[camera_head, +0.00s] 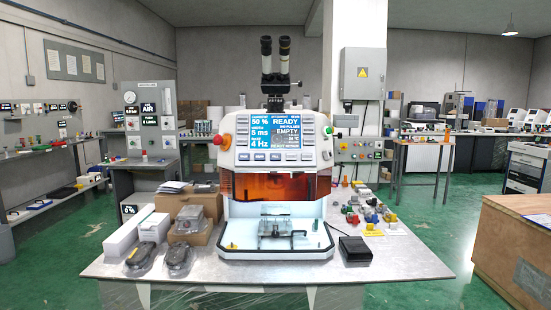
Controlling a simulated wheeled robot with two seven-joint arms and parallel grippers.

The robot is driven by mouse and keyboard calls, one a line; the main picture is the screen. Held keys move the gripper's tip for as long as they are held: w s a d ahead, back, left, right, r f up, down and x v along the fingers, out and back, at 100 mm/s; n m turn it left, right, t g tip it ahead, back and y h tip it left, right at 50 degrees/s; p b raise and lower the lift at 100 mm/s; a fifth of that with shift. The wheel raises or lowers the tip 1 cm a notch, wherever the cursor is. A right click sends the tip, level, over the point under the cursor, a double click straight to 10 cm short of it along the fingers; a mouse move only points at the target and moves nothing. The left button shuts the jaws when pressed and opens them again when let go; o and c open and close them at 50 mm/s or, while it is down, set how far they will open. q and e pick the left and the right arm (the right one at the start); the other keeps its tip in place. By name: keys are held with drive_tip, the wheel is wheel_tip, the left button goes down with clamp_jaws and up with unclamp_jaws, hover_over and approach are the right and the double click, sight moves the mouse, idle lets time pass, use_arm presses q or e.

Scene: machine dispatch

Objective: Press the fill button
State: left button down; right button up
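No button can be read as a fill button at this size. A white bench machine (228,178) stands mid-table, with an orange window (276,187) above a lit chamber. A grey panel (151,120) at the left carries gauges, an AIR label and small knobs. A control box (358,149) behind at the right has several coloured buttons. Neither of my grippers is in view.
The grey table (400,258) holds boxes and wrapped dark items (180,258) at the left. A black pedal-like box (355,250) and several small coloured parts (370,215) lie at the right. A wooden crate (515,245) stands at the right edge. Green floor (70,250) is open at the left.

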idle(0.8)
